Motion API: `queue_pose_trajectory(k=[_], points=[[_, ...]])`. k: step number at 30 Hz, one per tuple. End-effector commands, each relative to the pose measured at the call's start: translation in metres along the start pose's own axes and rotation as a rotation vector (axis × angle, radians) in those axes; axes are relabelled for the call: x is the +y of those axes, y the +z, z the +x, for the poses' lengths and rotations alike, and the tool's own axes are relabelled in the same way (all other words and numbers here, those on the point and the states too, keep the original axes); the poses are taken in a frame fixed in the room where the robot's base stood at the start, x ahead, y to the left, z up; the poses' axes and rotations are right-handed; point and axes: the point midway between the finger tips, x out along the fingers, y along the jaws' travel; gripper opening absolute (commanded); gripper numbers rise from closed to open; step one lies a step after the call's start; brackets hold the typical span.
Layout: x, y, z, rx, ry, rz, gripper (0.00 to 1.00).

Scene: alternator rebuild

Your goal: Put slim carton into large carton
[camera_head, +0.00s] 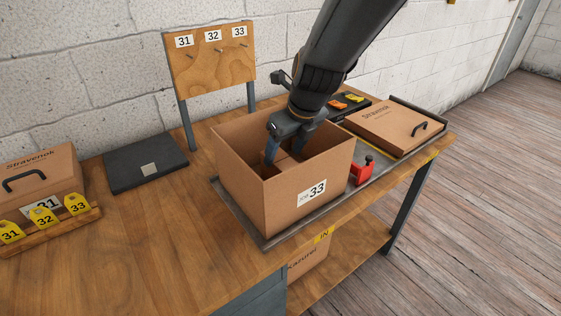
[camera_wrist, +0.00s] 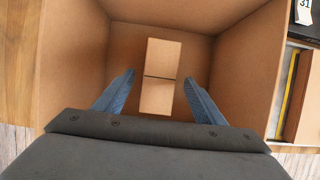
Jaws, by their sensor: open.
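The large carton (camera_head: 240,178) stands open on a grey tray on the workbench, with a label reading 33 on its front. It also shows in the wrist view, seen from above (camera_wrist: 185,18). The slim carton (camera_wrist: 158,92) lies inside on the floor of the large carton, with a dark seam across it. My gripper (camera_head: 285,152) reaches down into the large carton. In the wrist view my gripper (camera_wrist: 157,85) is open, with one blue finger on each side of the slim carton and visible gaps between.
A Stravenok case (camera_head: 388,127) lies at the tray's right, behind a red clamp-like part (camera_head: 362,171). A pegboard (camera_head: 212,60) numbered 31 to 33 stands behind. A dark flat box (camera_head: 146,162), yellow tags (camera_head: 44,217) and another case (camera_head: 45,180) are at left. Bare bench lies in front.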

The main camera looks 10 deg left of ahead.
Motion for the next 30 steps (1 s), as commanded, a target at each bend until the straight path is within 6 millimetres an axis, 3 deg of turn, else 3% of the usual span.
queue_pose_trajectory(k=[7,23,30], points=[[0.0,0.0,-0.03,-0.001,0.0,0.001,0.64],[0.001,0.001,-0.042,0.0,0.0,0.001,0.64],[0.01,0.009,-0.083,0.0,0.0,0.0,0.64]])
